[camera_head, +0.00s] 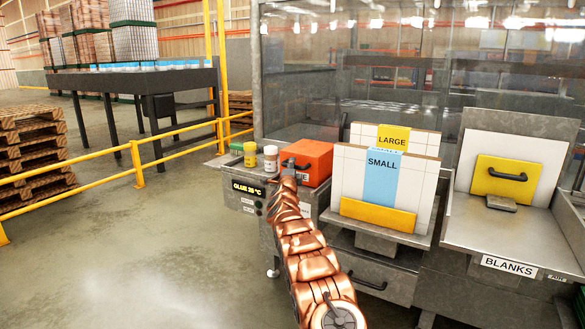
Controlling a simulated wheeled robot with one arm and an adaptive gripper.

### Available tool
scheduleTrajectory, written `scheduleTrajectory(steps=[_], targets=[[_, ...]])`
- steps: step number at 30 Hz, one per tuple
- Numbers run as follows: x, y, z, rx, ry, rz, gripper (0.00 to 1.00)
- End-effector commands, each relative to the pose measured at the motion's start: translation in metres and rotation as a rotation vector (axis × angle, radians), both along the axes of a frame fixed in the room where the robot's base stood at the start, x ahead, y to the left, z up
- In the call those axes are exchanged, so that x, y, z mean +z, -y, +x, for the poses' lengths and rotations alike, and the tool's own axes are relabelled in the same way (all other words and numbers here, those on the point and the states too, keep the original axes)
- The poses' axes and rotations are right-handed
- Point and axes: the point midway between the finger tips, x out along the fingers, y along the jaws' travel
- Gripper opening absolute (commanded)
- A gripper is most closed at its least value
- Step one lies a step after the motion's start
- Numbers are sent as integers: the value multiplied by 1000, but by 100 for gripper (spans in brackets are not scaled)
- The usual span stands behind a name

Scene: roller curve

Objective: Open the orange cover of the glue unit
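The orange cover (318,158) is a box-shaped lid on top of the grey glue unit (245,203). It appears closed and level. The unit's dark display (248,188) reads "GLUE 25 °C" or similar. My copper, segmented arm reaches up from the bottom of the picture. Its far end, my gripper (288,172), is small and dark at the cover's left front side, where a dark handle-like shape shows. I cannot tell the fingers from the handle, or whether they touch. The arm hides part of the unit's front.
A yellow jar (250,155) and a white jar (271,159) stand just left of the cover. A rack with "SMALL" and "LARGE" cards (382,178) stands close on the right. The "BLANKS" tray (470,235) is farther right. A yellow railing (137,165) runs left; the floor before it is clear.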

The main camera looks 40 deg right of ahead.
Motion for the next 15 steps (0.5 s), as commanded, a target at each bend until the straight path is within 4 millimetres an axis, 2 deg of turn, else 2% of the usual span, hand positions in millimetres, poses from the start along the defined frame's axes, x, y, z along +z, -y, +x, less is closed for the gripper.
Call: scheduleTrajectory(steps=[1,8,15], targets=[[0,0,0,0,0,0,26],[0,0,0,0,0,0,2],[0,0,0,0,0,0,0]])
